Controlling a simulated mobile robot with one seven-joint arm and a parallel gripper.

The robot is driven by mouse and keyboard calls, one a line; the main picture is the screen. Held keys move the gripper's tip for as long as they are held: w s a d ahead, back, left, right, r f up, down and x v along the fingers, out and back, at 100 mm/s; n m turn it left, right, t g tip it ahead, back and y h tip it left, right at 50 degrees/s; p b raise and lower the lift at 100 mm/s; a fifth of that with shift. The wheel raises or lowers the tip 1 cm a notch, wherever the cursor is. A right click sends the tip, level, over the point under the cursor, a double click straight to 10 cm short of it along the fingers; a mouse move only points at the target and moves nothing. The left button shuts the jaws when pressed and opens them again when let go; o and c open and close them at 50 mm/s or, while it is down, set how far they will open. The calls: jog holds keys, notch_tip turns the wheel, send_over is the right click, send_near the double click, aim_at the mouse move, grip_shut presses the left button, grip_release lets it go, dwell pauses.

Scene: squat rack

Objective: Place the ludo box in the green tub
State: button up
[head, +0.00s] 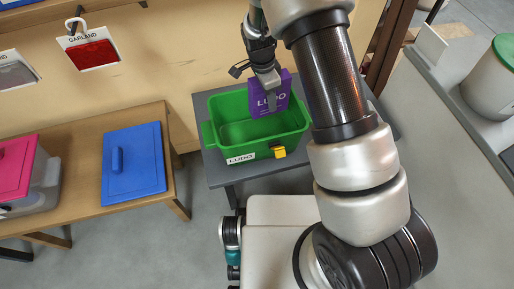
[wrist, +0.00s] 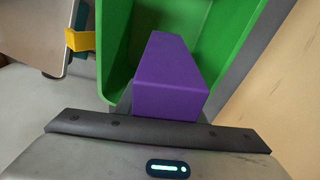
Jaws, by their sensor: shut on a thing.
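The purple ludo box (head: 268,97), with "LUDO" in white letters, is held upright over the green tub (head: 217,128). My gripper (head: 271,90) is shut on its upper part. In the head view the box overlaps the right and back part of the tub; I cannot tell whether its lower end is below the rim. The wrist view shows the purple box (wrist: 172,85) extending away from my gripper (wrist: 163,122) over the green tub (wrist: 122,40). The tub carries a white "LUDO" label and a yellow clip (head: 279,152) at its front.
The tub stands on a grey table (head: 219,172). To the left, a wooden bench (head: 84,150) carries a blue lid (head: 134,160) and a clear bin with a pink lid (head: 16,165). A wall with hanging cards is behind. A white container with a green lid (head: 492,85) is at right.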

jog(key=m+b, duration=0.1)
jog(key=b, duration=0.2)
send_over(257, 127)
jog(key=s+d, duration=0.3)
jog(key=s, duration=0.1)
notch_tip(257, 127, down, 12)
jog(key=shift+s+a+f+b, duration=0.15)
jog(key=shift+f+b, duration=0.5)
jog(key=shift+f, duration=1.3)
jog(key=shift+f, duration=0.15)
jog(key=o, duration=1.3)
